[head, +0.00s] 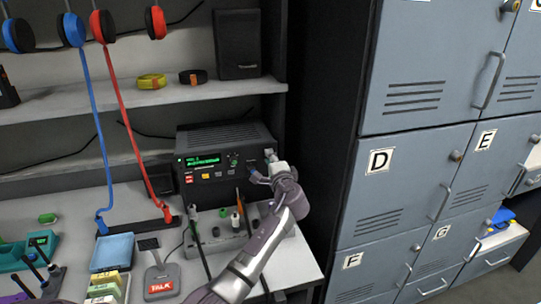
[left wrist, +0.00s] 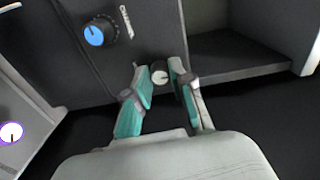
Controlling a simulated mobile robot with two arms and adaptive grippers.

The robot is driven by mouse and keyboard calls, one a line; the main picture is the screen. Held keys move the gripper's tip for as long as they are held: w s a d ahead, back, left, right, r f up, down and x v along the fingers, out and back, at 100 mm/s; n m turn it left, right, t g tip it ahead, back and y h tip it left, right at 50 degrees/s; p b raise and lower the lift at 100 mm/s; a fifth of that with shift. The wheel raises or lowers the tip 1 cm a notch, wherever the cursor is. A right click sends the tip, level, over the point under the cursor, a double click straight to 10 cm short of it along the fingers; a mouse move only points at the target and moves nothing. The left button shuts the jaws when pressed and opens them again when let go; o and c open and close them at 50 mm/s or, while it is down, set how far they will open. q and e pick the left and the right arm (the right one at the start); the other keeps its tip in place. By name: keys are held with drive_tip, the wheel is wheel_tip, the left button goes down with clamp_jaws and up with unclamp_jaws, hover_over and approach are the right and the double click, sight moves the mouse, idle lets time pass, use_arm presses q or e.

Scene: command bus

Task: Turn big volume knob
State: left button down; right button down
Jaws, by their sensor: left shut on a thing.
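The black radio (head: 222,142) has a green screen, coloured buttons and knobs on its front. My left gripper (head: 264,172) is at the right end of that front. In the left wrist view, the teal-padded fingers of my left gripper (left wrist: 161,80) are closed on either side of a small white-faced knob (left wrist: 159,75). A larger blue-faced knob (left wrist: 95,33) sits apart, up and left of the fingers, beside a small white label. I cannot read which knob is volume. My right gripper is not in view.
Grey lockers (head: 405,170) stand close on the right. A block with several sticks and plugs (head: 215,232) stands below the radio. A TALK pad (head: 161,282) lies to the left. A shelf (head: 140,98) runs above, holding a black speaker box (head: 237,45) over the radio.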

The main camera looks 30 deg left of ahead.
use_arm(q)
drive_tip(key=shift+m, duration=0.3)
idle(0.4)
drive_tip(key=c, duration=1)
unclamp_jaws()
drive_tip(key=shift+d, duration=0.1)
drive_tip(key=v, duration=1.2)
drive_tip(key=shift+f, duration=0.2)
